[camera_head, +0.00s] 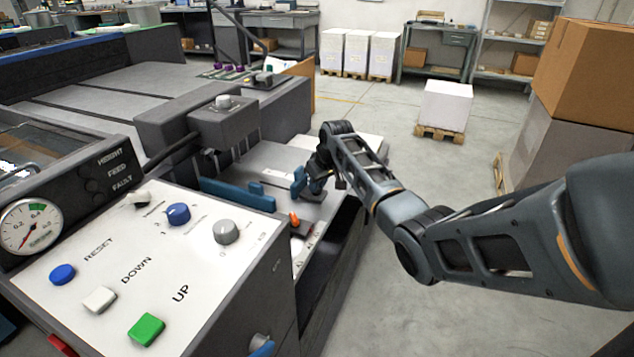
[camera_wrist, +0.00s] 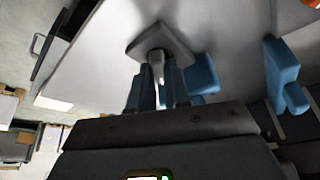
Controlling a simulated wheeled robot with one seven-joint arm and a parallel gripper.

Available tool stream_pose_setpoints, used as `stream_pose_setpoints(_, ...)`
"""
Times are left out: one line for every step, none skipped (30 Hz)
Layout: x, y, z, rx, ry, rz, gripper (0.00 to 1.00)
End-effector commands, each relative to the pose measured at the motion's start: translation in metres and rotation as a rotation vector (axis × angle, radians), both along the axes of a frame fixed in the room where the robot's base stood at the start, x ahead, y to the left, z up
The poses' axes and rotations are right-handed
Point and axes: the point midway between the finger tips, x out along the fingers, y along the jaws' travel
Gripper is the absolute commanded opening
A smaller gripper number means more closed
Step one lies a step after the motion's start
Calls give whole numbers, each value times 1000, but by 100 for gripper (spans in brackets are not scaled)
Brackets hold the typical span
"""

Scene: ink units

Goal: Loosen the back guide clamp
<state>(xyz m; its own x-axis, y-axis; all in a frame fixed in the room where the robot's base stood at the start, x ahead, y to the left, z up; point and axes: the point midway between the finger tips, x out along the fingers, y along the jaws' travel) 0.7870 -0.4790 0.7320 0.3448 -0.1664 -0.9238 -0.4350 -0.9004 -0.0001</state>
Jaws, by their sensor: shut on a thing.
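In the wrist view, the back guide clamp (camera_wrist: 160,40) is a grey piece with a flat, roughly square base on the pale feed table (camera_wrist: 90,60). Its narrow upright part stands between the two blue fingers of my gripper (camera_wrist: 161,92), which is shut on it. In the head view, my gripper (camera_head: 314,184) reaches down at the far right part of the table, and its wrist hides most of the clamp. A blue guide piece (camera_wrist: 204,76) stands just right of the fingers in the wrist view. The clamp's exact turn is hard to tell.
An orange handle (camera_head: 294,218) sits on the table nearer the control panel (camera_head: 190,245). A long blue guide bar (camera_head: 237,193) lies to the left. A grey sensor housing (camera_head: 223,120) overhangs the table. Open floor (camera_head: 400,300) lies to the right.

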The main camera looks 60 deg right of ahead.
Motion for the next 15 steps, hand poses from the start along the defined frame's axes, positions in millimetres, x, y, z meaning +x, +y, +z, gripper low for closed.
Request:
stream_pose_setpoints(0,0,1,2,-1,40,0)
stream_pose_setpoints(0,0,1,2,0,68,0)
stream_pose_setpoints(0,-1,1,2,-1,106,0)
stream_pose_setpoints(0,-1,1,1,-1,135,0)
stream_pose_setpoints(0,-1,1,1,-1,164,0)
stream_pose_setpoints(0,-1,0,2,-1,202,0)
stream_pose_setpoints(0,-2,0,2,-1,230,0)
stream_pose_setpoints(0,-2,0,1,0,259,0)
stream_pose_setpoints(0,-2,-1,2,-2,297,0)
stream_pose_setpoints(0,-2,-1,3,-1,325,0)
stream_pose_setpoints(0,-3,-1,2,-1,354,0)
stream_pose_setpoints(0,-3,-1,0,-1,392,0)
stream_pose_setpoints(0,-3,-1,0,-2,421,0)
stream_pose_setpoints(0,-3,-1,0,-1,450,0)
stream_pose_setpoints(0,-3,-2,2,-1,487,0)
